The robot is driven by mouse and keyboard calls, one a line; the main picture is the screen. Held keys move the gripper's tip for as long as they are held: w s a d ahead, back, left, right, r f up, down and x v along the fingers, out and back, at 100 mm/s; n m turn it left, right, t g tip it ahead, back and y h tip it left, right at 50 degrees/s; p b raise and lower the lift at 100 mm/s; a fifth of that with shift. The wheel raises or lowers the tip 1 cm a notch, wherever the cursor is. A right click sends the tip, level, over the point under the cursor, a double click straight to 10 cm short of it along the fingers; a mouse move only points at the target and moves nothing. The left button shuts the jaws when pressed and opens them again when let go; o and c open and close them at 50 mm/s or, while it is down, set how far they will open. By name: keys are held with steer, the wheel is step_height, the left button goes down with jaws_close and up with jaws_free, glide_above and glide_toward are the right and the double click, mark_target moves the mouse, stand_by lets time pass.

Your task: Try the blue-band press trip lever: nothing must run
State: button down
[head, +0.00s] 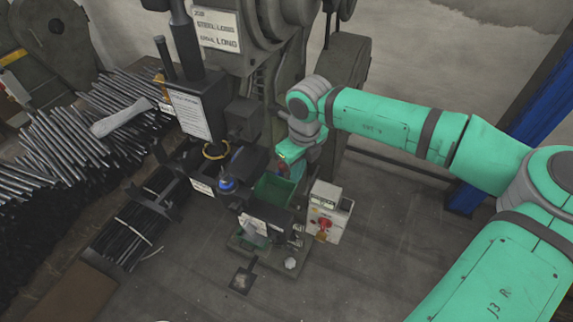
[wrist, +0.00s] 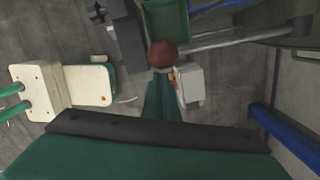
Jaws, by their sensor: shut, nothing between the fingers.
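The dark press (head: 235,120) stands at the centre of the head view, with a blue ring-like part (head: 228,184) low on its front. My gripper (head: 284,158) is at the press's right side, above a green bin (head: 273,190), and small there. In the wrist view, a red-brown ball (wrist: 162,54) sits at the end of a grey rod (wrist: 235,40), which looks like the trip lever. The shut, empty green gripper (wrist: 163,78) ends right at the ball; whether it touches is unclear. In the head view I cannot make out the lever.
A pale control box (head: 327,212) with a red button stands right of the bin. Bundles of metal rods (head: 60,150) fill the left. A blue post (head: 510,120) stands at the right. The floor (head: 370,230) between box and post is clear.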

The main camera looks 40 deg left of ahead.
steer(key=shift+s+a+r, duration=0.1)
steer(key=shift+a, duration=0.15)
step_height(320, 180, up, 11)
steer(key=d, duration=0.1)
steer(key=shift+d+f, duration=0.15)
steer(key=shift+f, duration=0.05)
stand_by(0.6)
